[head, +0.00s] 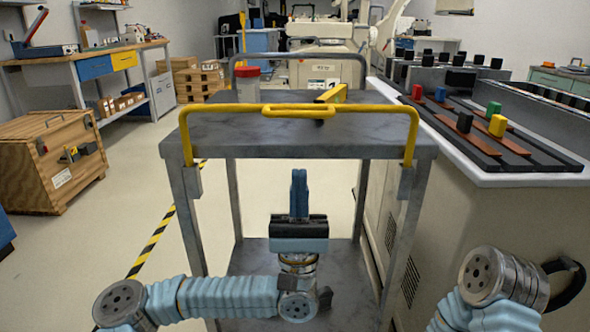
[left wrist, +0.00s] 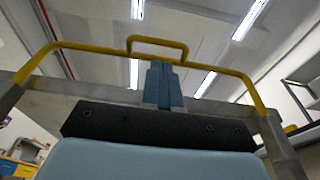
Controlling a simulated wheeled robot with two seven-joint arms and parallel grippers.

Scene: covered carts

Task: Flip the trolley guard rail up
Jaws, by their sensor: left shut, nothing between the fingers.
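The trolley (head: 210,140) stands in front of me with a grey top and a lower shelf. Its yellow guard rail (head: 230,108) spans the near edge, its bar above the top and its ends at side brackets. The rail also shows from below in the left wrist view (left wrist: 90,48), rising above the trolley's edge; its exact tilt is hard to tell. My left gripper (head: 299,175) is shut and empty, fingers pointing up, below the near edge. In the left wrist view its fingers (left wrist: 163,68) overlap the rail's middle loop; I see no clear contact. My right gripper is out of view.
A red-lidded container (head: 246,84) and a yellow-and-black object (head: 331,95) are on the trolley top. A pale counter (head: 490,178) with black rails and coloured blocks stands close on the right. A wooden crate (head: 40,170) is at left, with open floor between.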

